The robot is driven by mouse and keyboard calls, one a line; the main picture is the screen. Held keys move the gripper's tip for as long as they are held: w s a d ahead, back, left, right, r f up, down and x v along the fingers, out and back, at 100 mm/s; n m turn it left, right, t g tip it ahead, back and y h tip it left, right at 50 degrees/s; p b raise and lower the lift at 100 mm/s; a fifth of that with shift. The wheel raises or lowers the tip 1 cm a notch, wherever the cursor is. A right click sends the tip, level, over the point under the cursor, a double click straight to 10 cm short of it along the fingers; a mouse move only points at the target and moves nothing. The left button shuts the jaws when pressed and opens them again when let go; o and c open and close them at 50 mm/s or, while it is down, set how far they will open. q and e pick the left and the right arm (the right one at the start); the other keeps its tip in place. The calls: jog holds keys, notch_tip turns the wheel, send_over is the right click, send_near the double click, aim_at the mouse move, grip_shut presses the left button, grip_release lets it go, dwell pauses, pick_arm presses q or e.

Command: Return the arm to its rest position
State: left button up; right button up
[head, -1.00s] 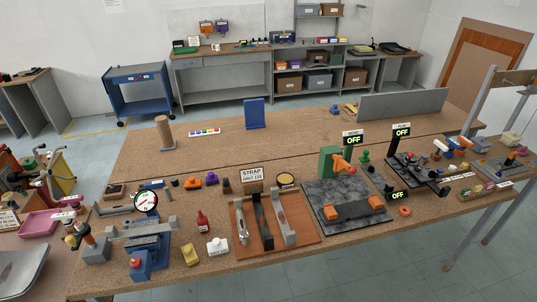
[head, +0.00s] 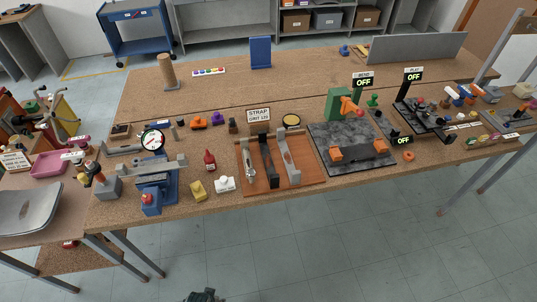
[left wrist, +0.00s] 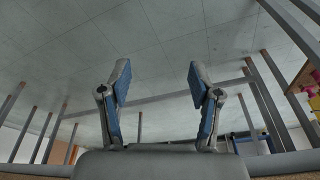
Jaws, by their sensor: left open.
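My left gripper (left wrist: 160,85) is open and empty in the left wrist view. Its two blue-padded fingers stand wide apart, with only grey floor and metal legs behind them. In the head view a small dark shape at the bottom edge may be part of my own body; no gripper can be made out there. My right gripper is in neither current view. Neither arm is seen touching anything on the workbench (head: 330,215) in the head view.
The cork-topped bench holds an orange tray (head: 309,179), a dark plate (head: 350,135), a gauge (head: 153,139) and a red bottle (head: 210,161). A side table stands at left. The floor (head: 330,260) in front of the bench is clear.

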pick_arm(q)
jog(key=s+a+f+g, duration=0.1)
jog(key=s+f, duration=0.3)
jog(key=f, duration=0.6)
jog(key=s+f, duration=0.4)
jog(key=f, duration=0.5)
jog(key=s+a+f, duration=0.1)
jog(key=s+f, duration=0.7)
jog(key=s, duration=0.4)
jog(key=shift+s+a+g, duration=0.35)
jog(key=shift+a+g, duration=0.05)
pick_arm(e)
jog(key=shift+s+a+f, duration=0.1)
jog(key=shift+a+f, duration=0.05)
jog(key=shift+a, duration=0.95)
pick_arm(q)
jog(key=shift+a+f, duration=0.2)
jog(key=shift+a, duration=0.1)
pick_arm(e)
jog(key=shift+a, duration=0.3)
